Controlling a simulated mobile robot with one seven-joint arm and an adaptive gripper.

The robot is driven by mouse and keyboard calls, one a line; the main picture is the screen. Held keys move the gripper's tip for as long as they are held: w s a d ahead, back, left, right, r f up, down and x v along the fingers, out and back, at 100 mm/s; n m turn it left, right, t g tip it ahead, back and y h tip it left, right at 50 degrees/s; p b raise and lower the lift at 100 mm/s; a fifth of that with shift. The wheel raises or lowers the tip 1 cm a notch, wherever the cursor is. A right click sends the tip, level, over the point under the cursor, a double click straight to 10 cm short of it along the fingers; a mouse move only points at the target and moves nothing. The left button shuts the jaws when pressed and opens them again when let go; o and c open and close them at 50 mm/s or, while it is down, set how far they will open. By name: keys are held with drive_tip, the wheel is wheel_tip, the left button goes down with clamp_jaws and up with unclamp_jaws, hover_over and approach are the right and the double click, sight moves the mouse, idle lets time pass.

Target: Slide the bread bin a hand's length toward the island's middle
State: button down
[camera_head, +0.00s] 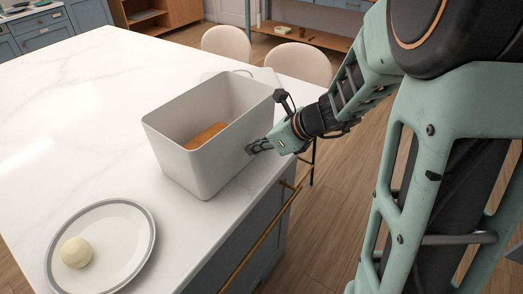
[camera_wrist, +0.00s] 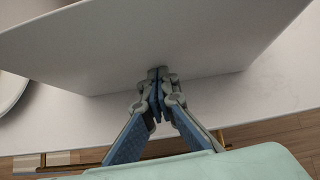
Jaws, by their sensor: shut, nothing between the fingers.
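The bread bin (camera_head: 183,163) is a light grey open-topped box on the white marble island (camera_head: 95,115), near its right edge. A brown loaf (camera_head: 205,135) lies inside it. My gripper (camera_head: 251,150) is shut and empty, with its fingertips at the bin's right-hand wall, low down. In the wrist view the closed fingertips (camera_wrist: 158,74) meet or nearly meet the pale bin wall (camera_wrist: 150,40); whether they touch is hard to tell. The bin stands upright.
A grey-rimmed plate (camera_head: 126,250) with a pale round ball (camera_head: 76,252) lies at the near left. Another pale item, partly hidden, is behind the bin. Two cream chairs (camera_head: 227,43) stand beyond the island. The marble left of the bin is clear.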

drive_tip(key=w+a+p, duration=0.1)
drive_tip(key=w+a, duration=0.2)
drive_tip(key=a, duration=0.1)
drive_tip(key=w+a, duration=0.3)
drive_tip(key=a, duration=0.2)
drive_tip(key=w+a+p, duration=0.1)
drive_tip(key=w+a, duration=0.2)
drive_tip(key=a, duration=0.2)
drive_tip(key=shift+w+p, duration=0.3)
drive_tip(key=shift+d, duration=0.1)
